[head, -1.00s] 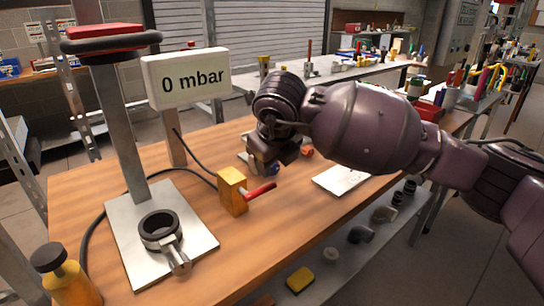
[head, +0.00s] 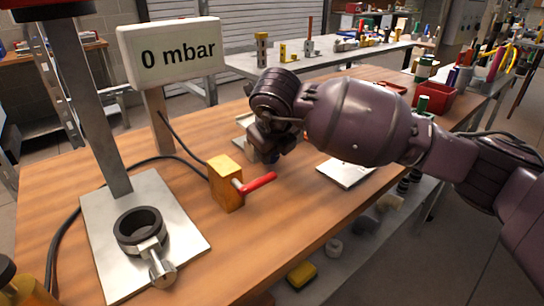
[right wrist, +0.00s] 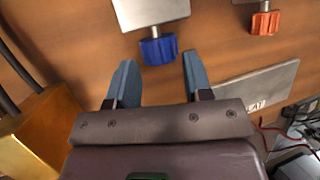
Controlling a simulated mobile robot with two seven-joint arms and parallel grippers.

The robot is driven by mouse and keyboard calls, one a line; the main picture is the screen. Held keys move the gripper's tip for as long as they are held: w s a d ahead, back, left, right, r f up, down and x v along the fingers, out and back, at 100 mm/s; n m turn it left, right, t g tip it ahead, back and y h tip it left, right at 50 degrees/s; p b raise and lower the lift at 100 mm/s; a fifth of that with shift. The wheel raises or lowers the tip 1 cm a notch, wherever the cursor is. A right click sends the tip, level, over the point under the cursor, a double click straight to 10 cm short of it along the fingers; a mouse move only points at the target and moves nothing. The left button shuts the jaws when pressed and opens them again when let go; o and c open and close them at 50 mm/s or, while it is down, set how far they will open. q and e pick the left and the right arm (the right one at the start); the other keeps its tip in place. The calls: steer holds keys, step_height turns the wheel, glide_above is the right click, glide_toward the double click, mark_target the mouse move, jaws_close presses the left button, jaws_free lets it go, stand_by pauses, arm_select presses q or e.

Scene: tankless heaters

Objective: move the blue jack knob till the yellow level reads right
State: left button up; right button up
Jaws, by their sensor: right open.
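The blue knob (right wrist: 159,50) sits on a short stem at the edge of a grey metal plate (right wrist: 150,8) in the right wrist view. My right gripper (right wrist: 157,62) is open, its two fingertips on either side of the knob's near end, with gaps on both sides. In the head view my right gripper (head: 268,150) is low over the wooden bench and covers most of that plate and the knob. I cannot make out a yellow level for certain, nor its reading. My left gripper is not in view.
A yellow valve block (head: 226,184) with a red handle stands left of my right gripper. A display (head: 175,50) reads 0 mbar. A press stand (head: 120,215) with a black ring is at the left. An orange knob (right wrist: 265,22) and a flat plate (right wrist: 255,88) lie to the right.

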steer(key=x, duration=0.2)
steer(key=shift+w+f, duration=0.1)
steer(key=shift+f, duration=0.2)
steer(key=shift+w+b, duration=0.1)
steer(key=shift+b, duration=0.2)
steer(key=shift+r, duration=0.1)
steer(key=c, duration=0.6)
steer(key=shift+d+r+y+p, duration=0.1)
steer(key=shift+r+y+p, duration=0.25)
steer(key=shift+p, duration=0.3)
steer(key=shift+m+g+y+p, duration=0.3)
steer(key=shift+g+y+p, duration=0.1)
steer(key=shift+g, duration=0.1)
steer(key=shift+w+d+g+y+p, duration=0.1)
steer(key=shift+g+y+p, duration=0.35)
steer(key=shift+g+y, duration=0.25)
steer(key=shift+f+m+y, duration=0.3)
steer(key=shift+y, duration=0.15)
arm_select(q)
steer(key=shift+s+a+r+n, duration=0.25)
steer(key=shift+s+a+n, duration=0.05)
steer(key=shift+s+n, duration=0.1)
arm_select(e)
steer(key=shift+f+g, duration=0.2)
steer(key=shift+g, duration=0.2)
